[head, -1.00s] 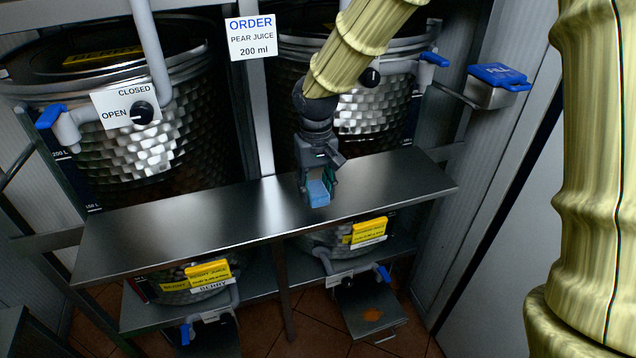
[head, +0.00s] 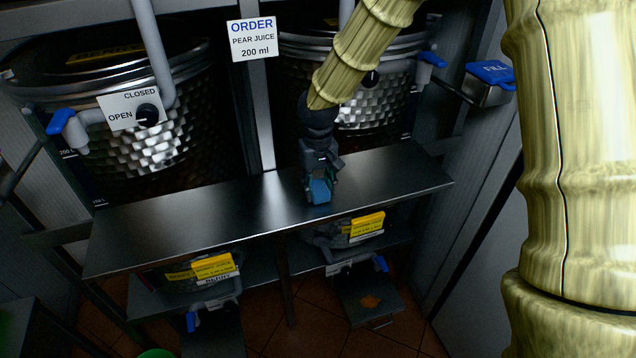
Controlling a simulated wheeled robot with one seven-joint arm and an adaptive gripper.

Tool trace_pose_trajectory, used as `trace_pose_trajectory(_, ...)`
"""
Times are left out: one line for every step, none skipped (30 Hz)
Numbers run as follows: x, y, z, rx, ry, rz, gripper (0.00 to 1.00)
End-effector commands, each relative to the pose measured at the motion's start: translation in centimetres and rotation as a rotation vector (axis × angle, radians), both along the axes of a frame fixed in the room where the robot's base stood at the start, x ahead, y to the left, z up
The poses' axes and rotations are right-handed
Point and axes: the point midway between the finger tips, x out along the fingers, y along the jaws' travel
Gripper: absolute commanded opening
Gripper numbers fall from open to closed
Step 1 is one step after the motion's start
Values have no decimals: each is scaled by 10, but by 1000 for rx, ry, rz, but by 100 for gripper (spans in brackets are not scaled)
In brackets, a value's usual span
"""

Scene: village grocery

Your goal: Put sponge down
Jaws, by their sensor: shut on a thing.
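The sponge (head: 319,192) is a small blue block in the head view. It is held between the fingers of my gripper (head: 320,183), which points down over the metal shelf (head: 190,225). The sponge is at or just above the shelf top, right of its middle and close to the front edge. I cannot tell whether it touches the shelf. The fingers hide part of the sponge.
Metal tanks (head: 150,150) with blue-handled taps stand behind the shelf. An order sign (head: 252,38) reads pear juice, 200 ml. A box with a blue "FILL" lid (head: 490,82) is at the right. The shelf's left part is clear. Yellow-labelled containers (head: 212,267) sit below.

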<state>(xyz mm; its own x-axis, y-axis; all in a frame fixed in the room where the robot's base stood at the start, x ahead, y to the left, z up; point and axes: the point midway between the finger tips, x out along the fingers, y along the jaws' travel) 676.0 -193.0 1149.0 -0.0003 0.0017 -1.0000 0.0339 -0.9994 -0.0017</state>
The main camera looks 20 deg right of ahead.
Motion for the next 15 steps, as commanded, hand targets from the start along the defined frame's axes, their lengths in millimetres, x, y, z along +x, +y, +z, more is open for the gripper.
trace_pose_trajectory(0,0,0,0,0,0,20)
trace_pose_trajectory(0,0,0,0,0,0,20)
trace_pose_trajectory(0,0,0,0,0,0,20)
trace_pose_trajectory(0,0,-1,0,0,0,20)
trace_pose_trajectory(0,0,-1,0,0,0,20)
trace_pose_trajectory(0,0,-3,0,0,0,20)
trace_pose_trajectory(0,0,-3,0,1,0,20)
trace_pose_trajectory(0,0,-4,0,1,0,20)
trace_pose_trajectory(0,0,-3,0,0,0,47)
trace_pose_trajectory(0,0,-3,0,0,0,52)
trace_pose_trajectory(0,0,-3,0,0,0,58)
trace_pose_trajectory(0,0,-3,0,0,0,61)
trace_pose_trajectory(0,0,-3,0,0,0,61)
trace_pose_trajectory(0,0,-3,0,0,0,61)
trace_pose_trajectory(0,0,-3,0,0,0,61)
